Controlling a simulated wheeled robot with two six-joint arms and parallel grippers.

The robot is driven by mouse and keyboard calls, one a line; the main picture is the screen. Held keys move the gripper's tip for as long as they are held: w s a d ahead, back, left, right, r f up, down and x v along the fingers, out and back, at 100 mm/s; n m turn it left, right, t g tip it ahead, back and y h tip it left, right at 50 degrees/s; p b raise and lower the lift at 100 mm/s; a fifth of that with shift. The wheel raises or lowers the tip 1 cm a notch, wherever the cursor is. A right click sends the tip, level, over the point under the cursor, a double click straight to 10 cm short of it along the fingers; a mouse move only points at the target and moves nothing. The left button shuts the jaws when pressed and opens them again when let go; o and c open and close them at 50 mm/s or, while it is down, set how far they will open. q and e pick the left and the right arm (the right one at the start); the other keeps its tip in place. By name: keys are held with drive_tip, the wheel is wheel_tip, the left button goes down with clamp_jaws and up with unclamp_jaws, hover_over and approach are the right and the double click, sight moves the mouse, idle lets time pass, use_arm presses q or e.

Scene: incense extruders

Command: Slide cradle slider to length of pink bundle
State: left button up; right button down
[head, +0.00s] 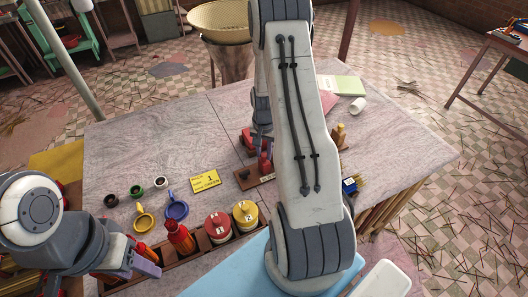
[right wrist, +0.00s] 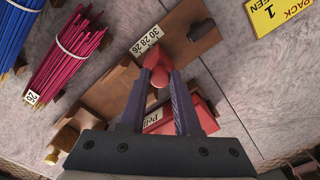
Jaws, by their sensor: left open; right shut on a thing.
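In the right wrist view, my right gripper (right wrist: 157,85) is shut on the red knob of the cradle slider (right wrist: 151,58). The slider sits at the brown cradle (right wrist: 112,82), beside a white scale strip (right wrist: 145,42) with numbers around 30, 28 and 26. In the head view the cradle (head: 246,180) is partly hidden by my right arm. My left gripper (head: 142,264) is open and empty over the front left of the table.
A yellow card (head: 205,181) lies left of the cradle. A wooden rack (head: 205,262) along the front holds a red bottle (head: 180,238) and red and yellow lidded jars (head: 245,214). Cups and small rings stand at left. A blue bundle (right wrist: 22,32) lies beside the pink one. The table's back left is clear.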

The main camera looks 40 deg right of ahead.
drive_tip(key=shift+d, duration=0.1)
idle(0.5)
drive_tip(key=shift+s+d, duration=0.25)
drive_tip(key=shift+d, duration=0.8)
drive_tip(key=c, duration=0.6)
unclamp_jaws()
drive_tip(key=shift+a, duration=0.1)
wheel_tip(320, 180, up, 11)
drive_tip(key=b, duration=0.3)
drive_tip(key=shift+f, duration=0.2)
